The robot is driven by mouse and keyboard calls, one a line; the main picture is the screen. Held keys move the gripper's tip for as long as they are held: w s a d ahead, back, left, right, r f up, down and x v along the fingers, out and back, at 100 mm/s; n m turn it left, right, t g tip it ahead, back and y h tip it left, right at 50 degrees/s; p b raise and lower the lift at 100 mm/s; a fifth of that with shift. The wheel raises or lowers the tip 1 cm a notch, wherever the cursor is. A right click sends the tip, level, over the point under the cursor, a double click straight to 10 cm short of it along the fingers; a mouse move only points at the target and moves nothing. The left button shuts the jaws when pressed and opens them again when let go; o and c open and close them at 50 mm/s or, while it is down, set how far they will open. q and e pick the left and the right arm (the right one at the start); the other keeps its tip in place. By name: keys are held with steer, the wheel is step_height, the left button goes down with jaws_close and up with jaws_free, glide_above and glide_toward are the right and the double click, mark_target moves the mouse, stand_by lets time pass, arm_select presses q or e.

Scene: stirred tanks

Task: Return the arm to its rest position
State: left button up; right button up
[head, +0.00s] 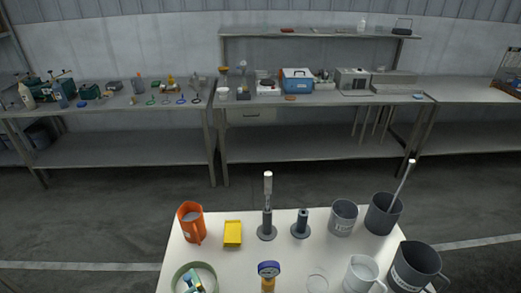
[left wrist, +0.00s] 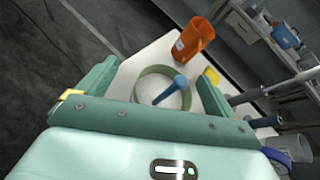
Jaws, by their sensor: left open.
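My left gripper (left wrist: 156,82) shows its two green fingers spread apart in the left wrist view, with nothing seen between their tips. Beyond and between them, a green round dish (left wrist: 160,70) sits on the white table (left wrist: 150,55). A blue round-headed tool (left wrist: 181,82) shows at the dish. The left gripper cannot be made out clearly in the head view, where the dish (head: 177,273) is cut by the bottom edge. My right gripper is in neither view.
An orange jug (head: 190,222) and a yellow box (head: 233,234) stand near the dish. Floor beyond is clear.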

arm_select(q)
steer(key=s+a+r+n+g+h, duration=0.15)
steer(key=s+a+r+n, duration=0.3)
steer(key=n, duration=0.55)
steer(key=s+a+r+n+g, duration=0.35)
steer(key=s+n, duration=0.25)
steer(key=n, duration=0.4)
steer(key=s+d+f+g+h+b, duration=0.1)
steer(key=s+f+b, duration=0.15)
steer(key=f, duration=0.95)
steer(key=s+d+f+n+g+h+b, duration=0.1)
steer(key=d+f+b, duration=0.15)
steer(key=f, duration=1.05)
steer(key=s+d+f+g+h+b, duration=0.1)
steer(key=s+f+h+b, duration=0.15)
steer(key=f, duration=0.95)
steer(key=s+f+n+g+b, duration=0.2)
steer(key=s+f+b, duration=0.4)
steer(key=s+f, duration=1)
step_height(320, 180, down, 2)
steer(key=shift+s+a+f+g, duration=0.15)
steer(key=shift+s+a+g, duration=0.15)
steer(key=shift+s, duration=0.05)
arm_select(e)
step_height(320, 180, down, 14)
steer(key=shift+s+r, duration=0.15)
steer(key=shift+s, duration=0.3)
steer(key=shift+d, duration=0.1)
